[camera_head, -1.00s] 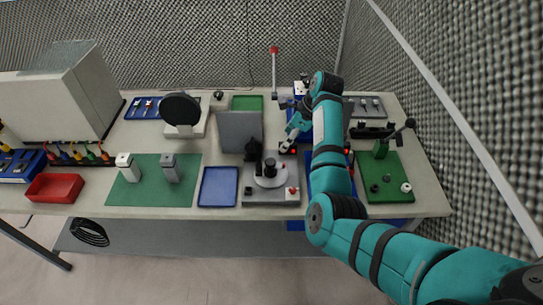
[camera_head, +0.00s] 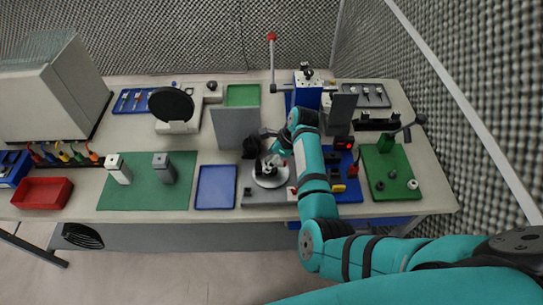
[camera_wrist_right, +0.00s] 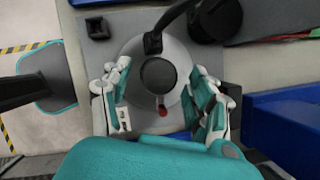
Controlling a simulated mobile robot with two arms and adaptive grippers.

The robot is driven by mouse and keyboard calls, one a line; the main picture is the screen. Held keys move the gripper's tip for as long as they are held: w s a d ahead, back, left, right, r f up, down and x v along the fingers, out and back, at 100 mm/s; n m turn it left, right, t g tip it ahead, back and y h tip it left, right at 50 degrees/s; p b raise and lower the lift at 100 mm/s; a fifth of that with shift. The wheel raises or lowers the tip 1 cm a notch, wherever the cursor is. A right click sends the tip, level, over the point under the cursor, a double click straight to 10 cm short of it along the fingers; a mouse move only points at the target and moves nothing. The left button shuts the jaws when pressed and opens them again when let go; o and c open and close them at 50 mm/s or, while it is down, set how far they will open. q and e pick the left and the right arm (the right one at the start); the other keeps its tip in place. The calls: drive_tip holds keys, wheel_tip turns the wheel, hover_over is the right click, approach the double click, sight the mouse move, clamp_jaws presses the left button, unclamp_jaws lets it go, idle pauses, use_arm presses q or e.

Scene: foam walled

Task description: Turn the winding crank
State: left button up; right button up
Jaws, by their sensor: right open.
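A grey round disc (camera_head: 270,180) with an upright black knob stands on a grey base (camera_head: 262,198) near the table's front edge. In the wrist view the black knob (camera_wrist_right: 158,75) rises from the disc (camera_wrist_right: 140,118), with a small red mark beside it. My right gripper (camera_head: 273,161) is open above the disc; its fingers (camera_wrist_right: 160,70) stand on either side of the knob, with visible gaps. I cannot tell which part is the winding crank. My left gripper is not in view.
A grey panel (camera_head: 236,128) stands behind the disc, a blue tray (camera_head: 216,187) to its left. A blue fixture with black and yellow parts (camera_head: 338,180) lies right of my forearm.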

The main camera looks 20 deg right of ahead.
drive_tip(key=shift+s+r, duration=0.1)
drive_tip(key=shift+c, duration=1.2)
drive_tip(key=c, duration=0.9)
drive_tip(key=shift+n+y, duration=0.3)
drive_tip(key=shift+n, duration=0.4)
